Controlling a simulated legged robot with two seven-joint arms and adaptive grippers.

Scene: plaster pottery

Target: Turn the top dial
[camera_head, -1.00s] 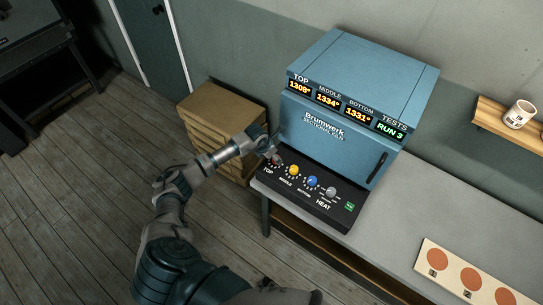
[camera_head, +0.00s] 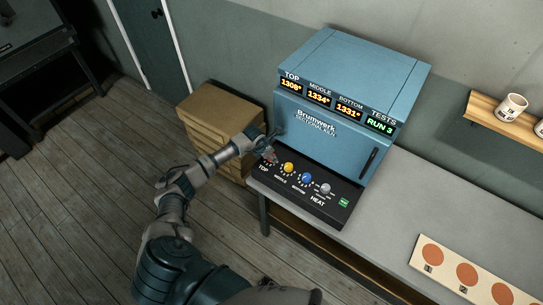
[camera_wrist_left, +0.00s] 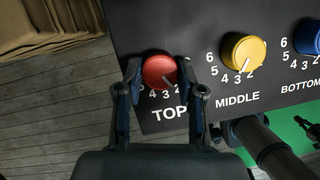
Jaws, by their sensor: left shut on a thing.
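The kiln's control panel (camera_head: 318,203) carries a row of dials. The red top dial (camera_wrist_left: 160,71) sits above the label TOP in the left wrist view, its pointer mark toward the lower right. My left gripper (camera_wrist_left: 160,66) is shut on this dial, one finger on each side. In the head view my left gripper (camera_head: 268,148) is at the panel's left end and largely hides the red dial. The TOP display (camera_head: 291,86) reads 1308°.
The yellow middle dial (camera_wrist_left: 243,50) is close to the right of my fingers, with the blue bottom dial (camera_wrist_left: 309,38) beyond. A grey heat dial (camera_head: 326,189) is farther right. A wooden drawer cabinet (camera_head: 222,108) stands left of the kiln (camera_head: 350,80). The grey bench top (camera_head: 440,205) is clear near the kiln.

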